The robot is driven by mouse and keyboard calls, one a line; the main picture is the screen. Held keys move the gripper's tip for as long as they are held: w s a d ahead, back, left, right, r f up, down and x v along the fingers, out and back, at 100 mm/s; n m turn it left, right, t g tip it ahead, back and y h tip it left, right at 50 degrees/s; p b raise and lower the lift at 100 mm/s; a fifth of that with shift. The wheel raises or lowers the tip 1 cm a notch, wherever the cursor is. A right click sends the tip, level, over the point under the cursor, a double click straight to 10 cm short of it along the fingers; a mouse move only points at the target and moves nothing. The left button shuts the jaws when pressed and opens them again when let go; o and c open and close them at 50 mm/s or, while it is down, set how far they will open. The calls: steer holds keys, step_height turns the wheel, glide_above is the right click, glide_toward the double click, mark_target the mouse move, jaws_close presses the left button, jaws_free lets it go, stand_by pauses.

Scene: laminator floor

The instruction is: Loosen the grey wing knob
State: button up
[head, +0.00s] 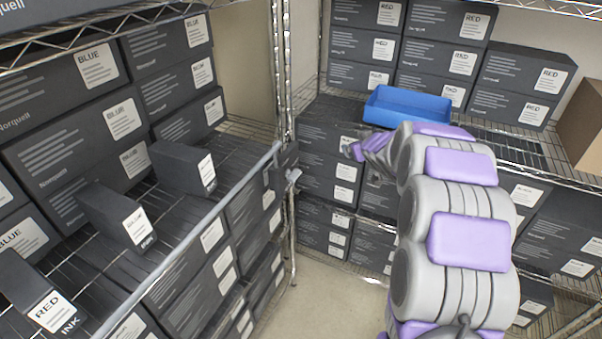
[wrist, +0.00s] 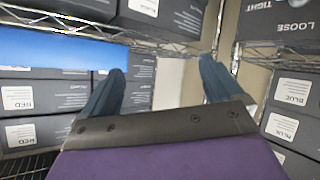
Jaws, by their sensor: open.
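The grey wing knob (head: 293,176) is small in the head view. It sits just below a dark block (head: 286,156) at the far end of the grey bar (head: 215,210) along the left shelf's front. My gripper (head: 353,151) is to the right of the knob and a little higher in the picture, apart from it. In the wrist view my gripper (wrist: 160,85) has its two dark blue-grey fingers spread, with nothing between them. The knob cannot be made out in the wrist view. A dark surface (wrist: 285,22) at its upper right carries the words TIGHT and LOOSE.
A blue tray (head: 408,107) stands on the back shelf just behind my gripper. The left shelf holds dark ink boxes (head: 186,167) behind the bar. Wire shelf posts (head: 283,70) stand in the corner. Bare floor (head: 325,300) shows between the shelves.

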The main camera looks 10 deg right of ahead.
steer(key=w+f+n+t+y+p, duration=0.2)
steer(key=w+y, duration=0.1)
steer(key=w, duration=0.2)
steer(key=n+g+y+p, duration=0.4)
steer(key=n+y, duration=0.2)
steer(key=y, duration=0.7)
glide_toward(298, 176)
steer(key=x, duration=0.8)
steer(key=shift+w+a+b, duration=0.25)
steer(key=shift+a+b, duration=0.05)
steer(key=shift+b, duration=0.1)
steer(key=shift+c, duration=0.4)
steer(key=c, duration=1)
steer(key=shift+o, duration=0.2)
